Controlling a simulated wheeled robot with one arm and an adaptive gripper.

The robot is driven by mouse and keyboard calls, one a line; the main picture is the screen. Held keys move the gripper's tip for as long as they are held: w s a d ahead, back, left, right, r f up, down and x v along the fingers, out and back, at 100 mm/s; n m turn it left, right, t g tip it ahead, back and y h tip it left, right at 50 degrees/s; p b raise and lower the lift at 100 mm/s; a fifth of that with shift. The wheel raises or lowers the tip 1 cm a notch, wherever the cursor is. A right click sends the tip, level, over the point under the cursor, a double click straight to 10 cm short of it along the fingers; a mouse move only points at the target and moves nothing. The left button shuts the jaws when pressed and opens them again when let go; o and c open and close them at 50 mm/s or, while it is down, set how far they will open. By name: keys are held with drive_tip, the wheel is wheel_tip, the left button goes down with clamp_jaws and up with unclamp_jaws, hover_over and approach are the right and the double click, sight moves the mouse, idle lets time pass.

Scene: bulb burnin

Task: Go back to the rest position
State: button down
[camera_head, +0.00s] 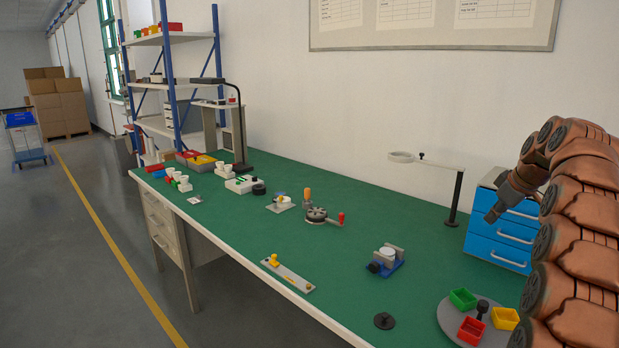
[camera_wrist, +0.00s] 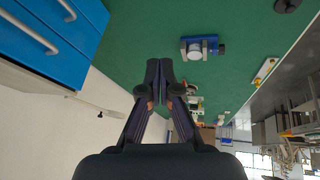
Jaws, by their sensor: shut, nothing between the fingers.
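My arm rises at the right of the head view, with my gripper (camera_head: 493,216) pointing down and left, in front of the blue drawer unit (camera_head: 500,238) and above the bench. In the wrist view my gripper (camera_wrist: 160,65) is shut, its dark fingers together and nothing between them. It is clear of the green bench top (camera_head: 340,280) and touches nothing that I can see.
A blue vise (camera_head: 385,262), a round plate (camera_head: 452,325) with coloured bins, a black puck (camera_head: 384,321) and a fixture with a red-knobbed handle (camera_head: 318,215) stand on the bench. A ring on a post (camera_head: 454,198) stands left of the drawers. The floor aisle (camera_head: 60,250) is free.

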drive_tip(key=s+a+m+g+y+p, duration=0.1)
drive_tip(key=s+a+g+p, duration=0.1)
drive_tip(key=s+a, duration=0.85)
drive_tip(key=s+a+m+g+p, duration=0.1)
drive_tip(key=s+a+m+g, duration=0.1)
drive_tip(key=s+a, duration=0.9)
drive_tip(key=s+a+f+m+g+p, duration=0.1)
drive_tip(key=s+a+f, duration=0.2)
drive_tip(key=s, duration=0.6)
drive_tip(key=s+a+f+m+g+h+p, duration=0.1)
drive_tip(key=s+a+f, duration=0.2)
drive_tip(key=s, duration=0.5)
drive_tip(key=s+a+f+m+g+p, duration=0.1)
drive_tip(key=s+a+f, duration=0.1)
drive_tip(key=s, duration=0.7)
drive_tip(key=shift+s+a+f+h, duration=0.3)
drive_tip(key=shift+a+f+h, duration=0.1)
drive_tip(key=shift+a, duration=0.2)
